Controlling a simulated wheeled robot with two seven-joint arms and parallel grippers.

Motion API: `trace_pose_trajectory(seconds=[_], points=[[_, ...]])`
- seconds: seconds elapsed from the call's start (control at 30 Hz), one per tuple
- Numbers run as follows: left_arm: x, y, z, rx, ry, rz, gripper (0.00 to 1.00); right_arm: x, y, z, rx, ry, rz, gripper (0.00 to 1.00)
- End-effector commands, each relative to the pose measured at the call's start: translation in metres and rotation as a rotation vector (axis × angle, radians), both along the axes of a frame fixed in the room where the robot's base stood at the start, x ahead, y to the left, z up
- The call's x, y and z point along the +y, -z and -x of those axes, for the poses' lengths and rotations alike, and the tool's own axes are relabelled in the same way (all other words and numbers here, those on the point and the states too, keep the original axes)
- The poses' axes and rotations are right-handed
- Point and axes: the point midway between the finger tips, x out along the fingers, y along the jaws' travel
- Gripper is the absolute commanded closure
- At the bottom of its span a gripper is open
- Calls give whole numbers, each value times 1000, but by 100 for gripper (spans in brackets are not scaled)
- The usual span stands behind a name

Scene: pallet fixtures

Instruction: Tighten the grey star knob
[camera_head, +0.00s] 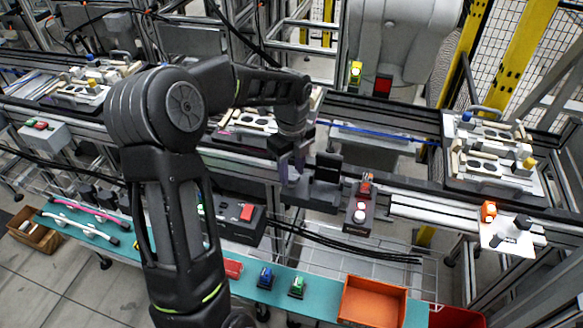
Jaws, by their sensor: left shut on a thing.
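My left arm comes in from the left and bends over the conveyor. My left gripper (291,168) points down beside a dark block-like fixture (325,168) at the conveyor's near edge. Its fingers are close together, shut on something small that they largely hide. From its place this looks to be the grey star knob, but its star shape cannot be made out. A pallet fixture (238,138) with pale parts lies behind the gripper, partly covered by my arm. My right gripper is not in view.
Another pallet fixture (535,187) stands at the right on the conveyor. An orange bin (372,302) and small coloured parts lie on the teal shelf (318,305) below. Cables hang in front.

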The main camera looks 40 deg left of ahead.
Motion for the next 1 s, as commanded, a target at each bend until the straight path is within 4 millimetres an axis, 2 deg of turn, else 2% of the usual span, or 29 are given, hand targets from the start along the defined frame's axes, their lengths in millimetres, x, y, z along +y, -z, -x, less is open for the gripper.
trace_pose_trajectory(seconds=[0.23,0.7,0.73,1.0], points=[[0,-1,0,-2,96,1,100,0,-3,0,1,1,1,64],[0,0,-1,-2,117,1,100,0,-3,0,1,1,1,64],[0,0,-1,-2,117,1,62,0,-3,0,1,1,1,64],[0,0,0,-1,116,0,41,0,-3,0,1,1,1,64]])
